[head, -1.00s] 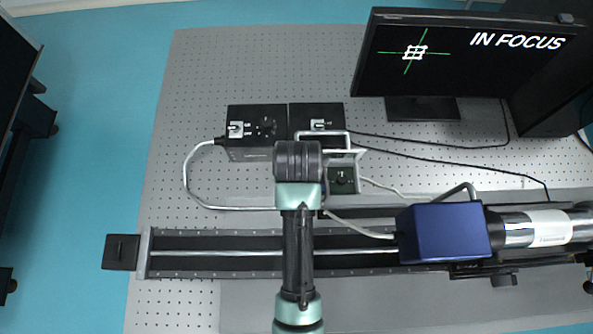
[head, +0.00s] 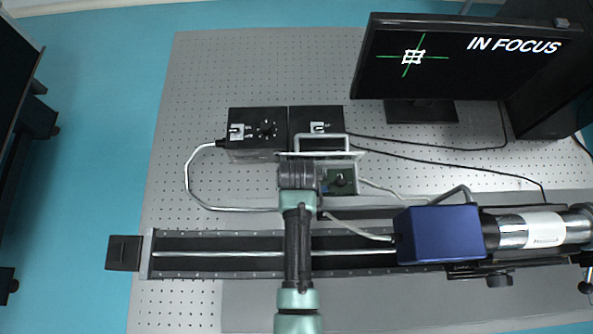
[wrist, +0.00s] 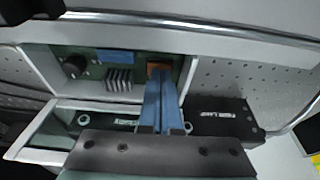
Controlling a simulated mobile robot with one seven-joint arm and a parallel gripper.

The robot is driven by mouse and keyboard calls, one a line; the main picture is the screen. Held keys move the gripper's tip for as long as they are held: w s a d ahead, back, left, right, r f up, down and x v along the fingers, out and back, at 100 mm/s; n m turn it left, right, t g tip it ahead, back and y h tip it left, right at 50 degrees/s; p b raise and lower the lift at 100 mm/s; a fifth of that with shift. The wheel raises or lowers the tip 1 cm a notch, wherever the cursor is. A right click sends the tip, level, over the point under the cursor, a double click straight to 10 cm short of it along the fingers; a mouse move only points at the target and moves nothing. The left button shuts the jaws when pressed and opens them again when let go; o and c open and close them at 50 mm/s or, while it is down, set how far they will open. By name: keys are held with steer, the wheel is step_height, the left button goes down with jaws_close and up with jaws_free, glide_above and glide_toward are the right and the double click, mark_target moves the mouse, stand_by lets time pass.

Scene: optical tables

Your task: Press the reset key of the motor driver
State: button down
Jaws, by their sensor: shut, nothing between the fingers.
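The motor driver appears to be the small open box with a green board and a dark knob, beside my wrist in the head view (head: 341,180). In the wrist view its green board (wrist: 98,68) carries a dark knob, a blue part and a finned grey heat sink. My gripper (wrist: 159,78) shows there with its blue fingers together and empty. The fingertips are over the board, right of the heat sink, at an orange-brown part (wrist: 158,68). I cannot tell whether they touch it. No reset key can be made out clearly; the fingers hide part of the board.
Two black control boxes (head: 257,132) (head: 317,118) stand behind the driver. A long rail (head: 215,255) runs in front, with a blue box (head: 440,233) on its right. Cables lie around the driver. A monitor (head: 465,60) reads "IN FOCUS". Free breadboard lies at left.

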steer(key=shift+f+b, duration=0.45)
steer(key=shift+f, duration=0.25)
steer(key=shift+s+f, duration=0.1)
steer(key=shift+f, duration=0.2)
steer(key=shift+s+r, duration=0.1)
steer(key=shift+s, duration=0.05)
steer(key=shift+f, duration=0.2)
steer(key=r+p, duration=0.2)
steer(key=r, duration=0.1)
steer(key=r+p, duration=0.1)
steer(key=shift+w+r+p, duration=0.2)
steer(key=shift+w+p, duration=0.15)
steer(key=b+v, duration=0.1)
steer(key=v, duration=0.9)
steer(key=shift+r, duration=0.25)
steer(key=shift+w, duration=0.1)
